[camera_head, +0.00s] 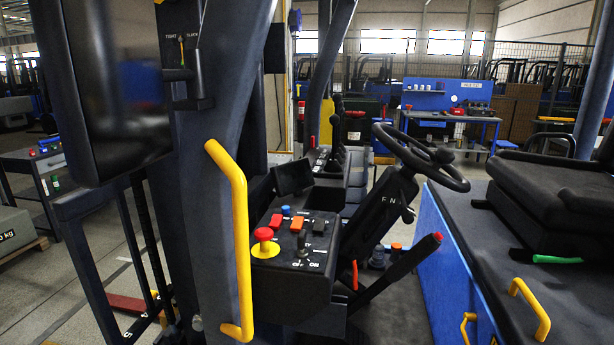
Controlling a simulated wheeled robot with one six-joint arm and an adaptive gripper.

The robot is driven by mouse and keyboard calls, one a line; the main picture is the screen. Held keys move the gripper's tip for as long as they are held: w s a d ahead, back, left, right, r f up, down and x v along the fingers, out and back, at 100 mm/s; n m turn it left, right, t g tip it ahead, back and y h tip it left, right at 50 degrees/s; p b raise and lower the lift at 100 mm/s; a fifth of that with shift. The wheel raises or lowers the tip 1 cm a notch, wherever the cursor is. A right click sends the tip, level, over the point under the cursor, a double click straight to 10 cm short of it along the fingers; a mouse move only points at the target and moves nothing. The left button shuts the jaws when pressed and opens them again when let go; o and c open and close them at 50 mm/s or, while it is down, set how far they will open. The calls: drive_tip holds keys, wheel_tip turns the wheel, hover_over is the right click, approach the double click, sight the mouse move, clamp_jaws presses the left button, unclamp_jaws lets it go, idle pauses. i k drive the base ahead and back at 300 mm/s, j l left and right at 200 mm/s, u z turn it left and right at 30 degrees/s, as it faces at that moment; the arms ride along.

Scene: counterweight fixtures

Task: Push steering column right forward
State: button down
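The steering column (372,215) stands right of centre in the head view. It is a black post, tilted with its top to the right, marked with the letters F and N. A black steering wheel (448,182) with a knob sits on its top. A black lever with a red tip (400,268) slants up to the right in front of the column's lower part. The column's foot is partly hidden. My gripper is not in view.
A yellow grab handle (238,240) on a dark pillar stands left of the column. A console (290,265) with a red knob and switches lies between them. A black seat (560,190) on a blue-sided base is at right. A workbench (450,115) stands behind.

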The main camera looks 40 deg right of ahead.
sight(380, 210)
drive_tip(key=z, duration=0.35)
drive_tip(key=i+j+z, duration=0.1)
drive_tip(key=z, duration=0.25)
drive_tip(key=j+z, duration=0.15)
drive_tip(key=z, duration=0.2)
drive_tip(key=i, duration=0.05)
